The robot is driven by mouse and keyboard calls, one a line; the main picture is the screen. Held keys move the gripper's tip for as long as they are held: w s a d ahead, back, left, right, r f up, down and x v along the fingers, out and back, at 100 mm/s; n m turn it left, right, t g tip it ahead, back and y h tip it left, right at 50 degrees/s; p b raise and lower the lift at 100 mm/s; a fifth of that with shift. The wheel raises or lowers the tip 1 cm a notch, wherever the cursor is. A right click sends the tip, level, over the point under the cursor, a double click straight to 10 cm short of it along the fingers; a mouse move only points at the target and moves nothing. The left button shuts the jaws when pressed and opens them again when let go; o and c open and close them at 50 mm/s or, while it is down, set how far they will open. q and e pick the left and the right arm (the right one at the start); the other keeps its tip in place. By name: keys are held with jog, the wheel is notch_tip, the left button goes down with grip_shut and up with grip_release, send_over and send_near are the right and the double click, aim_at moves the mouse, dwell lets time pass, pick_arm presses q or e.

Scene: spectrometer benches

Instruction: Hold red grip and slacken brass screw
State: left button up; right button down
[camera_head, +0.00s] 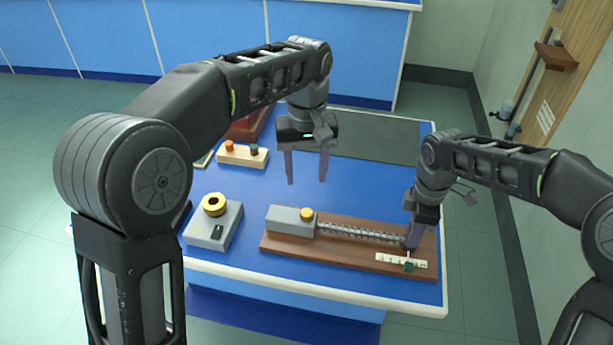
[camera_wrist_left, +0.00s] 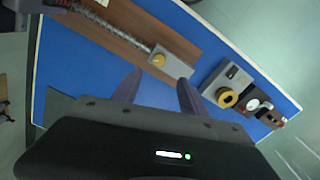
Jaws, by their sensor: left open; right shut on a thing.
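The brass screw (camera_head: 306,213) is a round yellow knob on top of the grey block (camera_head: 288,222) at the left end of a brown board (camera_head: 340,255). It also shows in the left wrist view (camera_wrist_left: 158,60). A spring-wrapped rod (camera_head: 358,232) runs right from the block. My right gripper (camera_head: 414,238) is shut at the rod's right end; the red grip there is hidden behind its fingers. My left gripper (camera_head: 307,180) is open and empty, fingers pointing down, above the blue bench top behind the block, apart from the screw.
A white scale strip (camera_head: 388,259) with a dark green marker (camera_head: 408,266) lies at the board's front right. A grey box (camera_head: 213,230) with a yellow ring knob (camera_head: 214,204) stands left. A wooden block with coloured knobs (camera_head: 242,155) sits behind it. A dark mat (camera_head: 380,138) covers the back right.

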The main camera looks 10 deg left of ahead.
aim_at(306, 212)
pick_arm(q)
jog(key=m, duration=1.8)
jog(key=shift+f, duration=0.1)
notch_tip(306, 212, down, 12)
jog(key=shift+r, duration=0.1)
jog(key=shift+c, duration=0.5)
grip_shut()
